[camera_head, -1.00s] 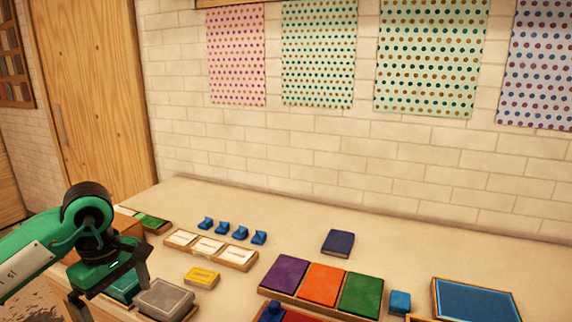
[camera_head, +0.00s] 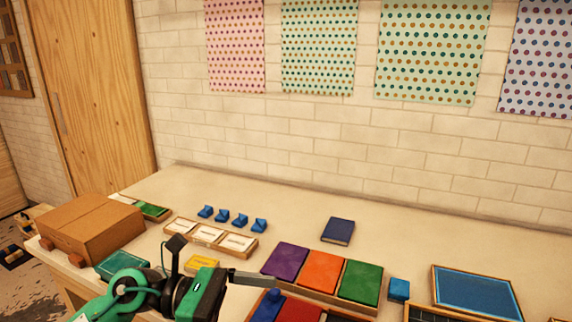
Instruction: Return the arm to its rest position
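My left arm comes in from the lower left. Its green and black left gripper (camera_head: 229,260) is over the front of the table, left of the coloured blocks. Its two dark fingers stand wide apart, with nothing visible between them. The arm covers part of a teal block (camera_head: 120,263) and the table front around it. A yellow card box (camera_head: 202,262) shows just behind the gripper. My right gripper is not in view.
A brown cardboard box (camera_head: 95,228) stands at the table's left end. Purple (camera_head: 285,261), orange (camera_head: 321,271) and green (camera_head: 360,281) blocks sit in a tray. A dark blue book (camera_head: 338,231) lies behind. The back of the table is mostly clear.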

